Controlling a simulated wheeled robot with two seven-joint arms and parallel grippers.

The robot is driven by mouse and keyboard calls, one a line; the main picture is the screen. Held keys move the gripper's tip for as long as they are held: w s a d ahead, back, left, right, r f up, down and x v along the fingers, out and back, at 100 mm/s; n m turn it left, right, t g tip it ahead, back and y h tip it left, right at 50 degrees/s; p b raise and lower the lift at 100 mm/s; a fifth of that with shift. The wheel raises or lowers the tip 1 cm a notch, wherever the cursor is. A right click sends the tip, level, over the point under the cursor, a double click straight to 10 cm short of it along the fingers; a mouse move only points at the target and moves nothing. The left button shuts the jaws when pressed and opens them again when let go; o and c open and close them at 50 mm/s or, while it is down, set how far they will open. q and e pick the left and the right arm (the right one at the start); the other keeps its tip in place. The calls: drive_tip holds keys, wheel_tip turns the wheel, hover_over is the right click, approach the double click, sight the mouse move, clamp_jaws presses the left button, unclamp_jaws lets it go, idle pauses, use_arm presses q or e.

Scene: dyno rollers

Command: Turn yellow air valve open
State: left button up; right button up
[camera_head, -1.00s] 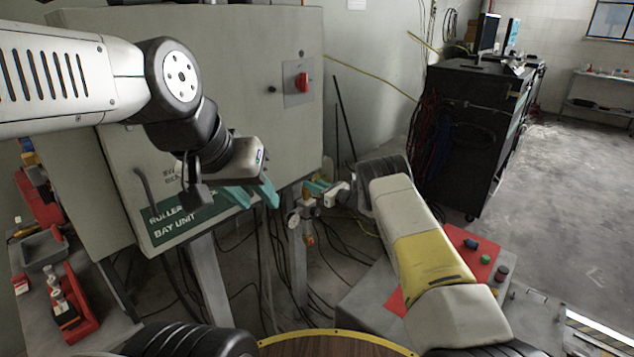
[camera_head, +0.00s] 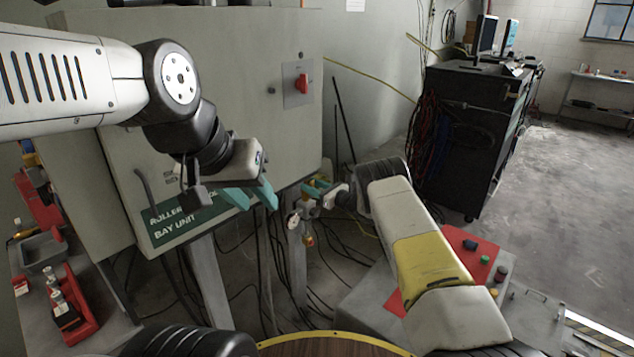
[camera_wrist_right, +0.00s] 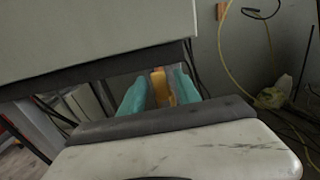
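The yellow air valve handle (camera_wrist_right: 159,86) shows in the right wrist view between the two teal fingers of my right gripper (camera_wrist_right: 160,92). The fingers are apart, one on each side of the handle, with narrow gaps showing. In the head view my right gripper (camera_head: 317,189) is at the valve fittings below the cabinet's lower right corner, and its fingers partly hide the valve. My left gripper (camera_head: 254,198) is open and empty, in front of the cabinet's lower part.
The grey roller bay cabinet (camera_head: 250,120) carries a red switch (camera_head: 302,83). A round gauge (camera_head: 293,221) hangs by the valve, with cables below. A red panel with buttons (camera_head: 455,250) lies beneath my right arm. A black cabinet (camera_head: 465,140) stands behind at right.

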drive_tip(key=v, duration=0.7)
drive_tip(key=shift+s+d, duration=0.2)
drive_tip(key=shift+d, duration=0.1)
